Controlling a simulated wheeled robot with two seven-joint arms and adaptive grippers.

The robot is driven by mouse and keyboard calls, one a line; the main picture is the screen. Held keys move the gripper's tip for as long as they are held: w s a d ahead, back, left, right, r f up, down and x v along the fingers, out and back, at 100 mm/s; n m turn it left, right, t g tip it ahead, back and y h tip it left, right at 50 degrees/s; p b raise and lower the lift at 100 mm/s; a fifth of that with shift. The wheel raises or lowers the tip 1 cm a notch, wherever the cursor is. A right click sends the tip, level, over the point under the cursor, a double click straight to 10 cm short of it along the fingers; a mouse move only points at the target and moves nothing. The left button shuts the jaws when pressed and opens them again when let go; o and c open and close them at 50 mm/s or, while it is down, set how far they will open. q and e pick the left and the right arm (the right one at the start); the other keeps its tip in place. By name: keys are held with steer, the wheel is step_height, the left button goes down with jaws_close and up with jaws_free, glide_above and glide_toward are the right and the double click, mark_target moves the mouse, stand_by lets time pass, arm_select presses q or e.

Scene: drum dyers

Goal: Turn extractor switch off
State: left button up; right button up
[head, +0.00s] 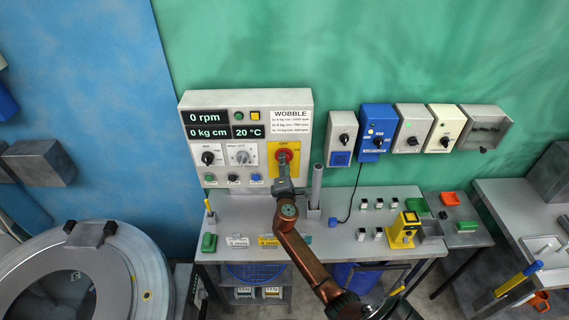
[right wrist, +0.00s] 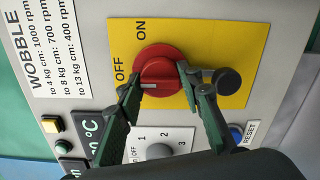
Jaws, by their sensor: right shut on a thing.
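A red rotary switch (head: 283,153) sits on a yellow plate of the grey control panel. The right wrist view shows the red switch (right wrist: 155,57) close up, with OFF at its left and ON above. A pale mark on its bar points left, on the OFF side. My right gripper (head: 284,168) reaches up to it, and in the right wrist view my right gripper (right wrist: 158,78) is shut on the switch, one finger on each side. No extractor label is readable. My left gripper is not in view.
A black round part (right wrist: 228,81) sits on the yellow plate beside the right finger. A white selector dial (right wrist: 156,145) and a blue RESET button (right wrist: 237,134) are close by. Several switch boxes, one blue (head: 377,130), hang to the right. A grey upright post (head: 317,186) stands near my wrist.

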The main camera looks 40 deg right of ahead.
steer(key=shift+f, duration=0.1)
steer(key=o, duration=1.2)
steer(key=shift+c, duration=0.2)
steer(key=shift+s+a, duration=0.1)
steer(key=v, duration=1.1)
steer(key=shift+s+a, duration=0.25)
steer(key=shift+s, duration=0.05)
